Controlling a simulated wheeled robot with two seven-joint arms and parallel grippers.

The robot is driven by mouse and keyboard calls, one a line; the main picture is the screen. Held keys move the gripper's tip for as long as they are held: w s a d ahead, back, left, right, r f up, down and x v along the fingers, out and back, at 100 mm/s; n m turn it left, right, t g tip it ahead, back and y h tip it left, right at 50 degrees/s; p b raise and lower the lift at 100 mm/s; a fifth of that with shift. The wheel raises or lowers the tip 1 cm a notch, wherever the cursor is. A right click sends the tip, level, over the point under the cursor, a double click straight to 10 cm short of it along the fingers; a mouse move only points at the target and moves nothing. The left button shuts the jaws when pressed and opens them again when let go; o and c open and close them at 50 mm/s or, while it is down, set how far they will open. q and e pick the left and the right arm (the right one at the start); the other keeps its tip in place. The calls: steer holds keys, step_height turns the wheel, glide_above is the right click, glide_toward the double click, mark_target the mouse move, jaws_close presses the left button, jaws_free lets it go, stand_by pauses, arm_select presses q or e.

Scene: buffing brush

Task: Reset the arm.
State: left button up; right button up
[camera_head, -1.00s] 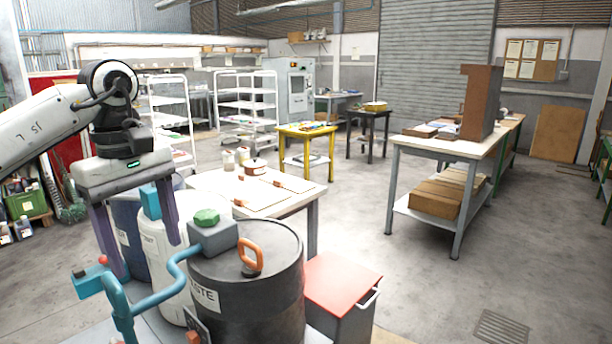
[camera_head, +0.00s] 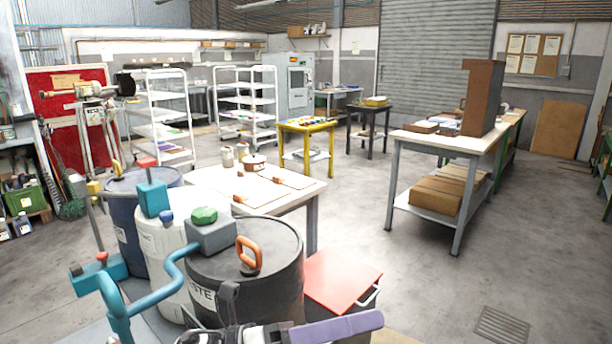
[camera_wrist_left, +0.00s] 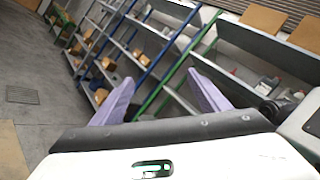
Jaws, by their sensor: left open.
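My left gripper (camera_head: 338,328) is low at the bottom edge of the head view, turned sideways, with a purple finger pointing right. It is in front of the black waste drum (camera_head: 262,285) and the red-topped cabinet (camera_head: 343,272), seemingly nearer to the camera than both. In the left wrist view, the two purple fingers of the gripper (camera_wrist_left: 160,82) stand wide apart with nothing between them. Most of my left arm is cut off by the lower edge of the head view. My right gripper is not in view.
A white drum (camera_head: 175,262) and a blue drum (camera_head: 122,222) stand left of the black one. A teal pump handle (camera_head: 118,300) rises beside them. Open floor (camera_head: 420,290) lies to the right. The wrist view shows shelving (camera_wrist_left: 150,60).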

arm_select(q)
steer(key=w+a+f+n+t+y, duration=0.1)
steer(key=a+f+n+t+y, duration=0.7)
steer(key=n, duration=0.7)
steer(key=w+a+f+n+t+y, duration=0.1)
steer(key=a+f+n+t+y, duration=0.45)
steer(key=f+n, duration=0.75)
steer(key=s+a+f+n+g+y, duration=0.2)
steer(key=s+a+f+n, duration=0.3)
steer(key=s+f, duration=0.3)
steer(key=s+a+f+n+g+y, duration=0.2)
steer(key=s+a+f+n+g, duration=0.3)
steer(key=s+f+n, duration=0.3)
steer(key=s+f, duration=0.1)
steer(key=s, duration=0.2)
steer(key=shift+s+a+f+n+y, duration=0.2)
steer(key=shift+s+f+n+y, duration=0.1)
steer(key=shift+s+y, duration=0.1)
